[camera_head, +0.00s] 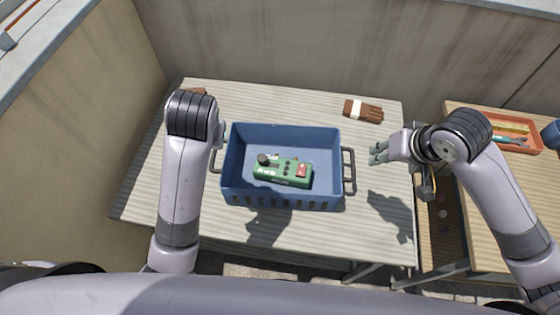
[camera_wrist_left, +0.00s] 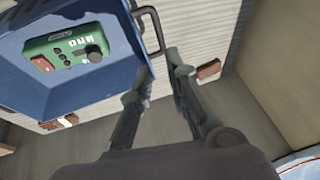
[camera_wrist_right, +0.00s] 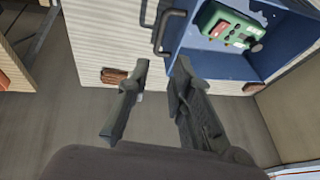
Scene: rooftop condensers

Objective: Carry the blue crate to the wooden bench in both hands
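The blue crate (camera_head: 281,200) sits on a pale slatted table (camera_head: 290,235). A green control box (camera_head: 283,171) with a red part and a black knob lies in it. Dark loop handles stick out at its left (camera_head: 215,160) and right (camera_head: 348,171) ends. My right gripper (camera_head: 377,153) is open and empty, to the right of the right handle and apart from it. My left gripper is mostly hidden behind its arm in the head view, near the left handle. In the left wrist view my left gripper (camera_wrist_left: 160,65) is open, with the handle (camera_wrist_left: 151,30) just beyond its fingertips, not held.
A second wooden-topped bench (camera_head: 455,180) stands at the right, with an orange tray (camera_head: 520,150) holding tools. Brown gloves (camera_head: 363,110) lie at the table's back right. Concrete walls close off the back and left. A gap separates table and bench.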

